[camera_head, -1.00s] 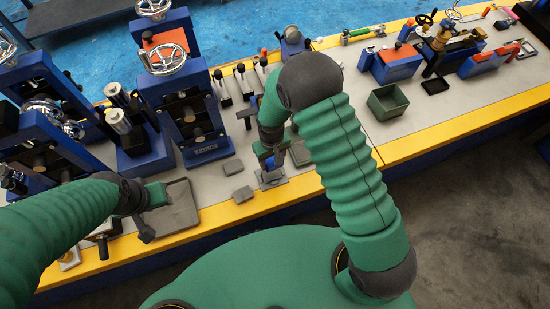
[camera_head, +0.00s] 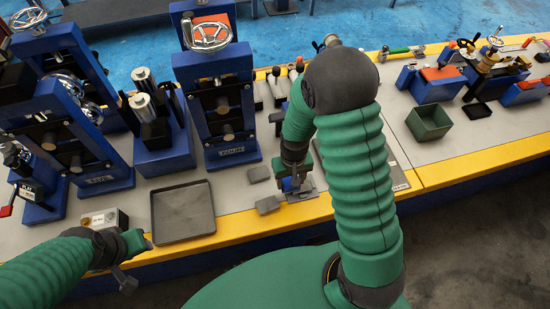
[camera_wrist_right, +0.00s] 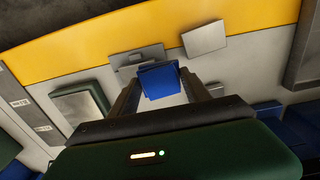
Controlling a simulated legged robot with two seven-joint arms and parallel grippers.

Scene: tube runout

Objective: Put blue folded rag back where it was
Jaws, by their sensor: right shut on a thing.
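The blue folded rag (camera_wrist_right: 160,80) is between the fingers of my right gripper (camera_wrist_right: 165,95) in the right wrist view. The gripper is shut on it. In the head view my right gripper (camera_head: 292,182) is low at the bench's front part, over a small grey plate (camera_head: 308,190); the rag is mostly hidden there. The wrist view shows a grey plate (camera_wrist_right: 128,62) just beyond the rag; I cannot tell whether they touch. My left gripper (camera_head: 135,262) is at the bench's front edge, and its jaw opening is unclear.
Two small grey pads (camera_head: 258,173) (camera_head: 268,205) lie left of my right gripper. A dark flat tray (camera_head: 182,212) lies between the arms. Blue press-like machines (camera_head: 215,90) stand behind. A green bin (camera_head: 428,121) and a small black tray (camera_head: 477,110) are at right.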

